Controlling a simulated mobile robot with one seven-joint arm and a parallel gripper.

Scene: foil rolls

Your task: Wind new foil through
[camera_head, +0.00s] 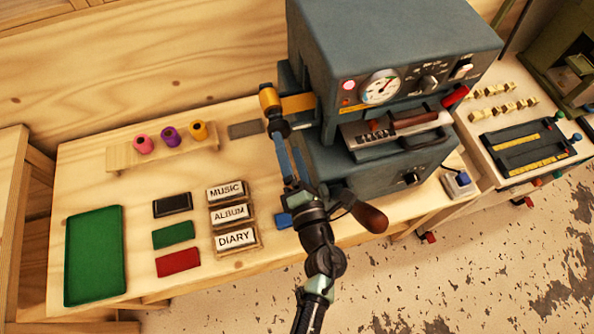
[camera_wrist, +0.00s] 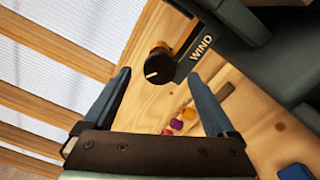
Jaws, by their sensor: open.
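The blue-grey foil machine (camera_head: 390,40) stands at the back of the bench. A yellow-orange foil roll (camera_head: 268,97) is at its left side, with a gold strip (camera_head: 298,104) running from it to the machine. Below the roll is a black knob (camera_head: 280,128), marked WIND in the wrist view (camera_wrist: 158,66). My gripper (camera_head: 287,146) is open and empty, its fingers pointing at the knob. In the wrist view the knob lies ahead, between the fingertips (camera_wrist: 159,78); contact cannot be told. Pink (camera_head: 143,145), purple (camera_head: 169,136) and orange (camera_head: 199,131) spools stand on a wooden rack (camera_head: 120,160).
Blocks labelled MUSIC, ALBUM and DIARY (camera_head: 236,238) lie left of my arm, beside black, green and red booklets (camera_head: 178,263). A green tray (camera_head: 95,255) is at far left. The machine's wooden-handled lever (camera_head: 370,217) is close right of my wrist.

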